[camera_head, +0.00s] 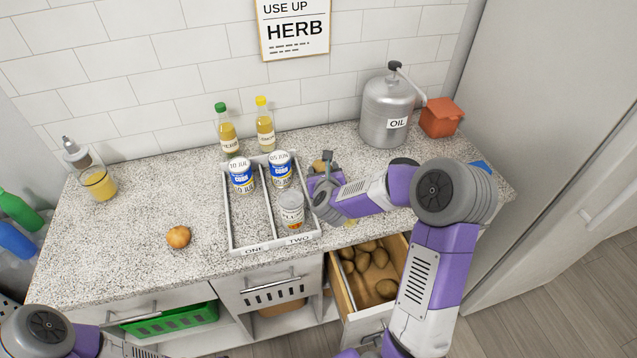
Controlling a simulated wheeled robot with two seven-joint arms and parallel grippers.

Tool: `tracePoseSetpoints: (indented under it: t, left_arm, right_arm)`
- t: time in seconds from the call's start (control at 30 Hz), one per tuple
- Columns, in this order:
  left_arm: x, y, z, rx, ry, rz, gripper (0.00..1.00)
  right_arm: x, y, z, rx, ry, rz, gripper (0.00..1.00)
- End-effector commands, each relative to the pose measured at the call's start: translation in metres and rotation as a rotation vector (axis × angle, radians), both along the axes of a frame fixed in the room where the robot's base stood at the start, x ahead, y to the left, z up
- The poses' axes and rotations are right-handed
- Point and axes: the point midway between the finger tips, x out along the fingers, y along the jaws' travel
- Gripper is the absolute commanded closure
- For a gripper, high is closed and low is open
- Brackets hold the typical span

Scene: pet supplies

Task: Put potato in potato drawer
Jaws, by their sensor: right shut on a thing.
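My right gripper (322,174) is over the counter just right of the divided tray, shut on a small brown potato (318,165) that is partly hidden by the gripper. The potato drawer (341,290) is pulled open below the counter's front edge, with several brown potatoes (372,260) inside. My right forearm passes above the counter behind the drawer, and my upper arm covers the drawer's right side. My left arm shows only at the lower left corner, and its gripper is out of view.
The white divided tray (233,222) holds several cans. An onion (178,237) lies to its left. Two bottles (227,130), an oil canister (388,108) and an orange container (440,118) stand behind. A green basket (170,319) sits under the counter. The counter's left part is mostly clear.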

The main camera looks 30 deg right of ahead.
Motion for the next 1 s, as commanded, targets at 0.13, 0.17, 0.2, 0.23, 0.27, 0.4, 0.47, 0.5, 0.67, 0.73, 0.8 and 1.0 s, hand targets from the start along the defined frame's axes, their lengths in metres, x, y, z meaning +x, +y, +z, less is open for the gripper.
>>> tracePoseSetpoints:
  t: [0.13, 0.17, 0.2, 0.23, 0.27, 0.4, 0.47, 0.5, 0.67, 0.73, 0.8, 1.0]
  left_arm:
    - [0.000, 0.000, -0.003, 0.000, 0.000, 0.000, 0.57]
    - [0.000, 0.000, -0.004, 0.000, 0.000, 0.000, 0.57]
    - [0.000, 0.000, -0.005, 0.000, 0.000, 0.000, 0.57]
    - [0.000, 0.000, -0.006, 0.000, 0.000, 0.000, 0.57]
    - [0.000, 0.000, -0.007, 0.000, 0.000, 0.000, 0.57]
    - [0.000, 0.000, -0.008, 0.000, 0.000, 0.000, 0.57]
    - [0.000, 0.000, -0.008, 0.000, 0.000, 0.000, 0.57]
    - [0.000, 0.000, -0.008, 0.000, 0.000, 0.000, 0.57]
    - [0.000, 0.000, -0.011, 0.000, 0.000, 0.000, 0.57]
    - [0.000, 0.000, -0.013, 0.000, 0.000, 0.000, 0.57]
    - [0.000, 0.000, -0.012, 0.000, 0.000, 0.000, 0.57]
    - [0.000, 0.000, -0.011, 0.000, 0.000, 0.000, 0.57]
  right_arm:
    - [0.000, 0.000, -0.012, 0.001, 0.000, 0.000, 0.81]
    - [0.000, 0.000, -0.016, 0.002, 0.001, 0.000, 0.81]
    - [0.000, 0.000, -0.023, 0.001, 0.001, 0.001, 0.81]
    - [0.000, 0.000, -0.027, 0.001, 0.001, 0.001, 0.81]
    - [0.000, 0.000, -0.032, 0.001, 0.002, 0.001, 0.81]
    - [0.000, 0.000, -0.039, 0.001, -0.004, 0.000, 0.81]
    - [0.000, 0.000, -0.038, 0.001, -0.004, 0.000, 0.81]
    - [0.000, 0.000, -0.038, 0.001, -0.004, 0.000, 0.81]
    - [0.000, 0.000, -0.040, 0.000, -0.003, 0.000, 0.81]
    - [0.000, 0.000, -0.042, -0.001, -0.004, 0.000, 0.81]
    - [0.000, 0.000, -0.041, 0.000, -0.001, 0.000, 0.29]
    - [0.000, 0.000, -0.041, 0.000, -0.001, 0.000, 0.29]
